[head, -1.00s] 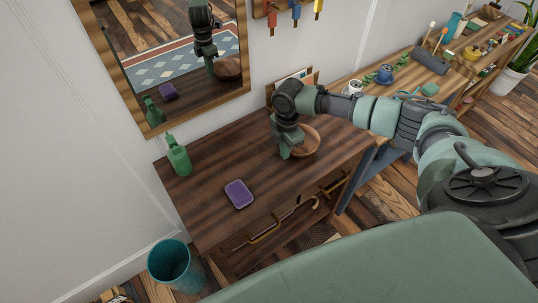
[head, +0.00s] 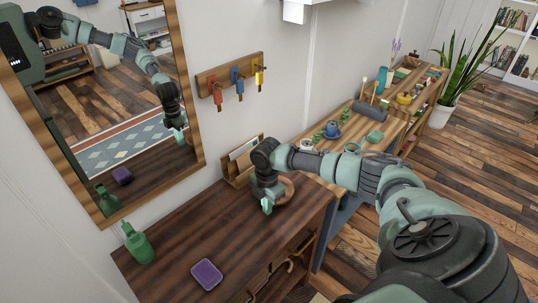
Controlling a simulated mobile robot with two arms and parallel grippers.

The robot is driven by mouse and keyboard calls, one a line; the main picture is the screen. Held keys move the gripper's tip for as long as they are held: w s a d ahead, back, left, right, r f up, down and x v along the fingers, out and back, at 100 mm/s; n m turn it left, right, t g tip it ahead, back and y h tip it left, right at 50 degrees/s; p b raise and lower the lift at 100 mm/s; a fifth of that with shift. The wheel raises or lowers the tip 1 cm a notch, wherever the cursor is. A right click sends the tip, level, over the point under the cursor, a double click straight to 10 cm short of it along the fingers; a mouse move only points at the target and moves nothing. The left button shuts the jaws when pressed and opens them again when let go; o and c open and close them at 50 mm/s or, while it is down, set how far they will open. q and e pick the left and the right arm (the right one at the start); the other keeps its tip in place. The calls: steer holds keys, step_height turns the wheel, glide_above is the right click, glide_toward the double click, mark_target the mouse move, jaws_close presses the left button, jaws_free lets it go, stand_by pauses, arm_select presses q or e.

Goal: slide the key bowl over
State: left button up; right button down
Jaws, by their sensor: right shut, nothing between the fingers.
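The round brown wooden bowl (head: 288,186) sits on the dark wooden table (head: 235,228), near its right end. My right gripper (head: 267,209) points down at the bowl's left side and hides part of it. The gripper is shut with nothing held. I cannot tell whether it touches the bowl. The bowl's inside is mostly hidden, so I cannot see any keys in it. My left gripper is not in view.
A letter holder (head: 240,163) is at the wall behind my gripper. A mirror (head: 121,141) and key rack (head: 231,83) hang above. Bare tabletop lies left of the gripper.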

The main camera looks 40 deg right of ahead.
steer(key=a, duration=0.1)
steer(key=a+r, duration=0.1)
steer(key=shift+a+p, duration=0.3)
steer(key=shift+p, duration=0.05)
arm_select(q)
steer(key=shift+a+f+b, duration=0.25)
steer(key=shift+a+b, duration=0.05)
steer(key=shift+b, duration=0.65)
arm_select(e)
step_height(320, 180, up, 9)
steer(key=c, duration=2.1)
jaws_free()
steer(key=shift+c, duration=0.2)
